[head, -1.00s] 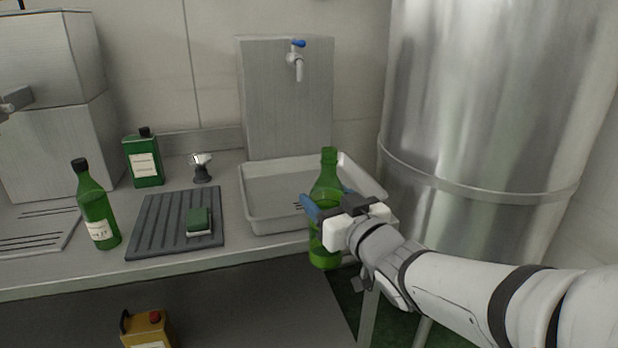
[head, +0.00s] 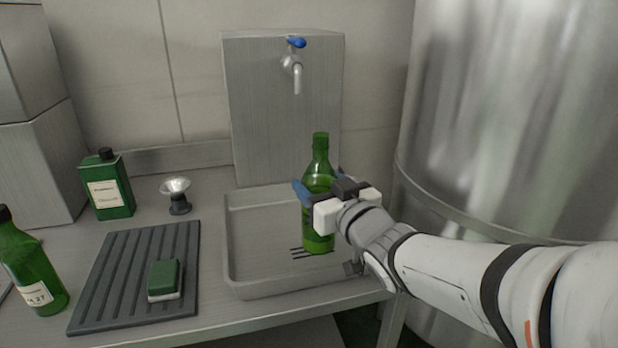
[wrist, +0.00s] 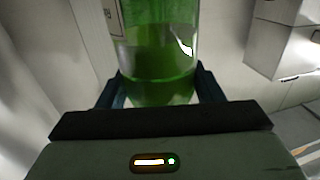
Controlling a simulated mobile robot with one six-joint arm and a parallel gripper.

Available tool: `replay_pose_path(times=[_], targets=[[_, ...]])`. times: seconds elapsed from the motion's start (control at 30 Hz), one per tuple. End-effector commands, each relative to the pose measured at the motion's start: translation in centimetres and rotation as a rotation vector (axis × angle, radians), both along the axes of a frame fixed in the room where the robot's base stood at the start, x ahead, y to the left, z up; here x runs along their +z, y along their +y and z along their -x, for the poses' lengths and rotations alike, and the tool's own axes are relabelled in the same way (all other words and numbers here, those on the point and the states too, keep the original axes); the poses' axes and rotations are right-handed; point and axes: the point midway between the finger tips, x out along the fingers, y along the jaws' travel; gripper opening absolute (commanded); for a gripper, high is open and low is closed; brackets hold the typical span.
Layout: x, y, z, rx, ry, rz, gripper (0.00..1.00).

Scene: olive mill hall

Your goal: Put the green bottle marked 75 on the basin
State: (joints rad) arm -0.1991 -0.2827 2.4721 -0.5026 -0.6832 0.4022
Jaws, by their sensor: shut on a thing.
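My gripper (head: 320,197) is shut on a green glass bottle (head: 318,226) and holds it upright over the right part of the basin. In the wrist view the green bottle (wrist: 158,50) stands between the two dark fingers, with liquid inside. No number shows on its visible side. The basin (head: 252,289) is a shallow grey metal tray on the counter below a tap. I cannot tell for sure whether the bottle's base touches the basin floor. Another green bottle (head: 27,262), with a label ending in 27, stands at the far left.
A ribbed dark mat (head: 115,275) with a green sponge (head: 164,277) lies left of the basin. A green rectangular bottle (head: 107,186) and a small metal-topped item (head: 177,194) stand behind it. The blue-handled tap (head: 295,66) hangs above the basin. A large steel tank (head: 500,120) stands right.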

Motion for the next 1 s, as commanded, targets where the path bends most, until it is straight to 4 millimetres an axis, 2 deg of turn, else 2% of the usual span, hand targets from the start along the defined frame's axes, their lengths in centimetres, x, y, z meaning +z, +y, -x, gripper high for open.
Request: replay_pose_path(times=[0.1, 0.7, 0.77, 0.87, 1.0], targets=[[0.0, 0.5, -2.8, -0.008, 0.002, -0.001, 0.2], [0.1, 3.5, -16.2, -0.027, 0.0, 0.0, 0.2], [0.1, 3.8, -17.2, -0.027, 0.0, 0.0, 0.2], [-1.9, 3.7, -17.0, -0.027, 0.004, 0.0, 0.2], [-2.9, 3.6, -17.0, -0.028, 0.0, -0.001, 0.2]])
